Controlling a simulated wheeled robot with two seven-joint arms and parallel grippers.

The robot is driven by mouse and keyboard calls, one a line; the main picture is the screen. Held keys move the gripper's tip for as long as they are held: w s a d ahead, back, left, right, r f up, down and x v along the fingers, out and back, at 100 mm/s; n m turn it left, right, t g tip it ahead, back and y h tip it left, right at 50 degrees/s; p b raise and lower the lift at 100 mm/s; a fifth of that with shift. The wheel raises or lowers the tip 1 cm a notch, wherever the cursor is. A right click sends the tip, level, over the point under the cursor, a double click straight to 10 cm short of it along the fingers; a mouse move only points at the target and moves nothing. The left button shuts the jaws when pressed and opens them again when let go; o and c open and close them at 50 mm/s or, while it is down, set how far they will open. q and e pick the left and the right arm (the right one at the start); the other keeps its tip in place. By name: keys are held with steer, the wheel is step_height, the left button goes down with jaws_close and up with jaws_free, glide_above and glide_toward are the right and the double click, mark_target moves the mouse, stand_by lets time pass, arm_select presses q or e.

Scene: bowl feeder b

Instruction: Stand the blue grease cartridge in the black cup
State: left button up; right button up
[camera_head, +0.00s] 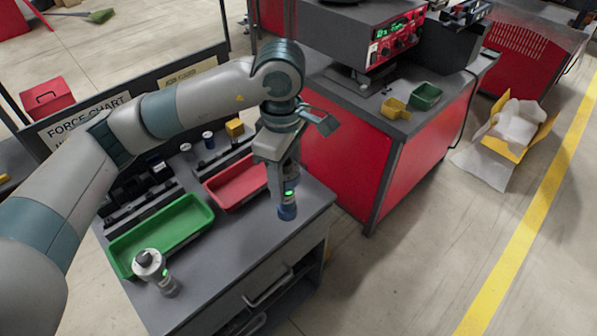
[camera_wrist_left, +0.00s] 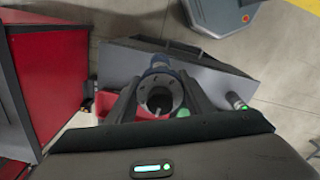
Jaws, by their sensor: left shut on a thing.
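My left gripper (camera_head: 284,178) points down over the front right part of the grey bench. It is shut on the blue grease cartridge (camera_head: 287,212), whose blue lower end shows below the fingers. A green mark shows above that end. In the left wrist view the cartridge (camera_wrist_left: 158,64) sits between the two fingers (camera_wrist_left: 160,100), with a round grey end facing the camera. It hangs roughly upright; its height above the bench is hard to tell. I cannot pick out the black cup for certain among the dark items at the bench's back. My right gripper is not in view.
A green tray (camera_head: 117,257) and a red tray (camera_head: 207,186) lie on the bench. A yellow block (camera_head: 235,128) is at the back. A red cabinet (camera_head: 345,165) stands to the right.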

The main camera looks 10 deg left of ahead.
arm_select(q)
steer(key=s+a+r+m+p, duration=0.3)
steer(key=s+a+m+p, duration=0.2)
steer(key=a+m, duration=0.6)
steer(key=shift+m, duration=1.9)
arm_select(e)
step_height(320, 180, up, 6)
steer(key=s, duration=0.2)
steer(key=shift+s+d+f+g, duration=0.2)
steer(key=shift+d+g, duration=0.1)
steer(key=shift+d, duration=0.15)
